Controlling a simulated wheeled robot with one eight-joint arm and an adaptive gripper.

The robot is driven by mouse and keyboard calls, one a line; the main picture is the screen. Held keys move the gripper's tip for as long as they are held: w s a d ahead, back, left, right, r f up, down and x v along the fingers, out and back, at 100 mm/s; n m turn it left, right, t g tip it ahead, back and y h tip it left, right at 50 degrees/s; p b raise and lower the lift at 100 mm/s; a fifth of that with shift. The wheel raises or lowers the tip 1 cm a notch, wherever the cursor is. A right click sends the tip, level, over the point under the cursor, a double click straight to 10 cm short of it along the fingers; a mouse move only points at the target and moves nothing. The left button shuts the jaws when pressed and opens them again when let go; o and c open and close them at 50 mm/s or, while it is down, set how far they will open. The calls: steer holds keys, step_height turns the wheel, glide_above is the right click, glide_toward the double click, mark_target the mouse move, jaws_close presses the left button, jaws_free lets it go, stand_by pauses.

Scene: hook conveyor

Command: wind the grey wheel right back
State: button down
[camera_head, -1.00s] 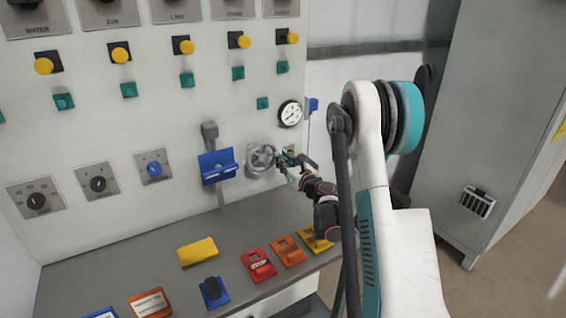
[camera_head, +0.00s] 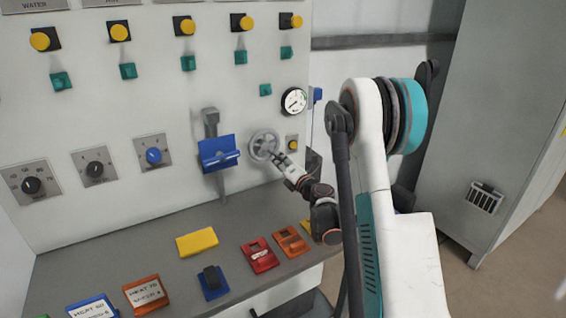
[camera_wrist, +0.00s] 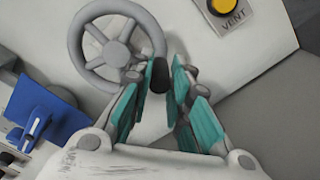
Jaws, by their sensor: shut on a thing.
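The grey wheel (camera_head: 263,145) is a spoked handwheel on the white panel, left of a small yellow VENT button. It also shows in the wrist view (camera_wrist: 96,72), at the upper left, with a dark knob (camera_wrist: 159,75) on its rim at the right. My gripper (camera_head: 279,157) is at the right lower side of the wheel. In the wrist view its teal-padded fingers (camera_wrist: 166,82) are on either side of the dark knob, shut on it. Part of the knob is hidden between the fingers.
A blue holder (camera_head: 218,153) with a grey lever juts out left of the wheel. A round gauge (camera_head: 294,101) is above right, and the VENT button (camera_wrist: 228,10) is close by. Coloured blocks and switches, including a yellow block (camera_head: 197,243), sit on the grey ledge below.

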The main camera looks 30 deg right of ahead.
mark_target(258, 160)
steer(key=shift+s+a+m, duration=0.1)
steer(key=shift+a+m, duration=0.95)
steer(key=shift+m, duration=1.25)
steer(key=shift+w+a+m, duration=0.1)
steer(key=shift+a+m, duration=0.95)
steer(key=shift+m, duration=1.25)
steer(key=shift+s+a+m, duration=0.1)
steer(key=shift+a+m, duration=0.95)
steer(key=shift+m, duration=1.25)
steer(key=c, duration=1.5)
jaws_free()
steer(key=shift+a, duration=0.1)
steer(key=shift+s, duration=3.75)
steer(key=shift+d, duration=0.2)
